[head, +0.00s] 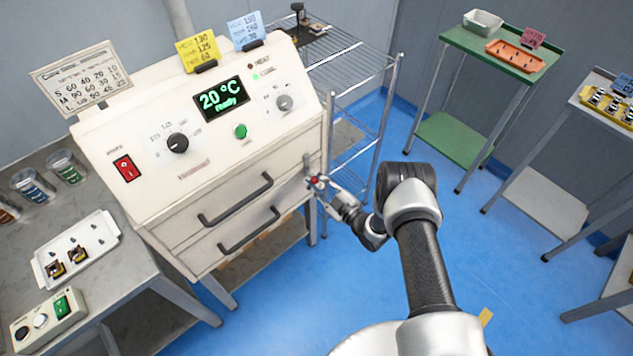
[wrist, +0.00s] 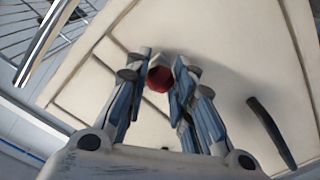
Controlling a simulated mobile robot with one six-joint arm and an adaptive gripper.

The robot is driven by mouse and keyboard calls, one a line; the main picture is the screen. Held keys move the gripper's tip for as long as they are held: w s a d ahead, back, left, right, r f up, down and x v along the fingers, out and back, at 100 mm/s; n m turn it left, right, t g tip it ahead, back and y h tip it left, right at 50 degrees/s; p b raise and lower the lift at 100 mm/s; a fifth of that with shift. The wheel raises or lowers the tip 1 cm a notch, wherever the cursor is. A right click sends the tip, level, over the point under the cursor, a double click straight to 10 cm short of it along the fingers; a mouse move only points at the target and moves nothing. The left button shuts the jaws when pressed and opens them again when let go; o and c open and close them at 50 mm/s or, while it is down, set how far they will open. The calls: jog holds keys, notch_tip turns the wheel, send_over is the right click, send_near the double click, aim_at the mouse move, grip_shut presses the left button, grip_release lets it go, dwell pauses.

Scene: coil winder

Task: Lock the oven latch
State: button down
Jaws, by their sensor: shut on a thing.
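The oven (head: 170,160) is a cream cabinet with a sloped control panel and two drawer-like fronts with dark bar handles. The latch (head: 308,164) is a small grey upright piece on the right edge of the oven's front, with a red knob (head: 315,180) at its lower end. My gripper (head: 318,183) is at this knob. In the wrist view the red knob (wrist: 160,78) sits between the two fingertips, and my gripper (wrist: 161,85) is shut on it. The fingers partly hide the latch, so its exact engagement cannot be told.
The upper handle (head: 236,201) and lower handle (head: 249,231) lie left of my gripper. A wire shelf rack (head: 345,75) stands close on the right of the oven. The oven display (head: 221,98) reads 20 °C ready. Blue floor (head: 400,130) is open to the right.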

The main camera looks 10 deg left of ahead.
jog(key=c, duration=1.3)
grip_release()
jog(key=shift+c, duration=0.2)
jog(key=v, duration=1.2)
